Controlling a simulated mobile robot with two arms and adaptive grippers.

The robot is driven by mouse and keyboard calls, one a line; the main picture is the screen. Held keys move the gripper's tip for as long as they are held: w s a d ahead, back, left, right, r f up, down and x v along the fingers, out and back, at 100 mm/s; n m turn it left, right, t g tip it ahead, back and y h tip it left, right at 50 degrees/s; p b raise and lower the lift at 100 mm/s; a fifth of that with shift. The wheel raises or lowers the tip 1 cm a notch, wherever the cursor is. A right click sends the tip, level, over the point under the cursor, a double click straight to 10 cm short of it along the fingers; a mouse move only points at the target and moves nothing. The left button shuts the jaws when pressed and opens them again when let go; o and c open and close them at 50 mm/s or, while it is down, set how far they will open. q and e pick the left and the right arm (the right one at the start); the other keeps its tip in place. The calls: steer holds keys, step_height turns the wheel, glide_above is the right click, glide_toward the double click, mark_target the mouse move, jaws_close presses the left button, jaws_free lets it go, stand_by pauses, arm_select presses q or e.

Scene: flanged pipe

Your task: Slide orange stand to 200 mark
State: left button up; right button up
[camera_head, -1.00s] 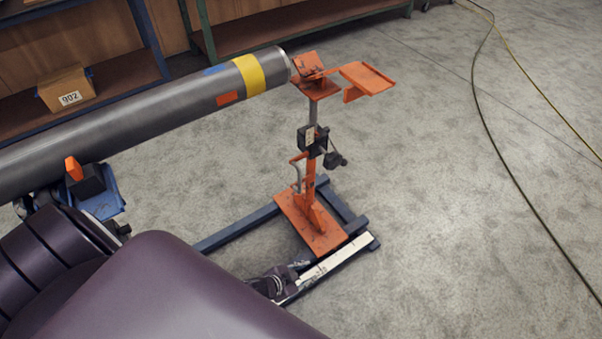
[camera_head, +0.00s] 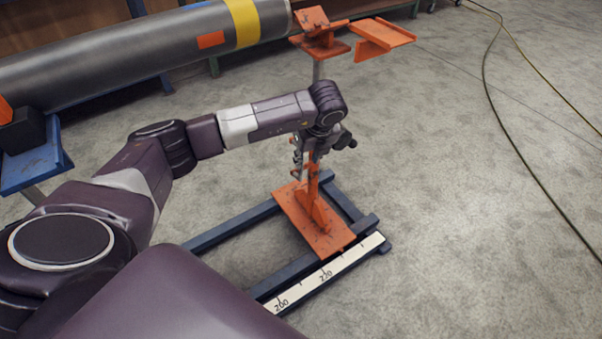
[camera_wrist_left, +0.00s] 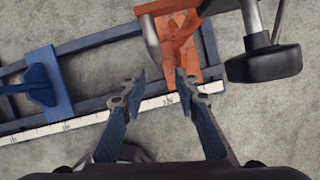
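The orange stand (camera_head: 310,222) is upright on the dark blue rail frame (camera_head: 225,229), near its far right end. The white scale (camera_head: 345,262) runs along the near rail. In the left wrist view, the stand's orange part (camera_wrist_left: 181,45) and a grey bent handle (camera_wrist_left: 149,32) lie just ahead of my left gripper (camera_wrist_left: 158,78). Its two fingers are apart with nothing between them. In the head view the wrist largely hides the fingers beside the stand's post. My right gripper is out of view.
A grey pipe (camera_head: 150,52) with a yellow band ends beside the stand's top. A black knob (camera_wrist_left: 264,64) sticks out at the stand's right in the left wrist view. A blue support (camera_wrist_left: 42,84) sits on the rails at left. Open floor lies right, with cables (camera_head: 510,130).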

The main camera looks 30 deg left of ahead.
arm_select(q)
steer(key=a, duration=0.1)
steer(key=b, duration=0.1)
glide_above(301, 178)
step_height(301, 178, down, 6)
steer(key=shift+w+r, duration=0.15)
steer(key=shift+r, duration=0.05)
steer(key=shift+w+a+f, duration=0.2)
steer(key=shift+f, duration=0.3)
steer(key=shift+y, duration=0.3)
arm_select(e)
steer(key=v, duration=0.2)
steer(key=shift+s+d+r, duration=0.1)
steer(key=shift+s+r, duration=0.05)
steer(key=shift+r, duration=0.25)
arm_select(q)
jaws_close()
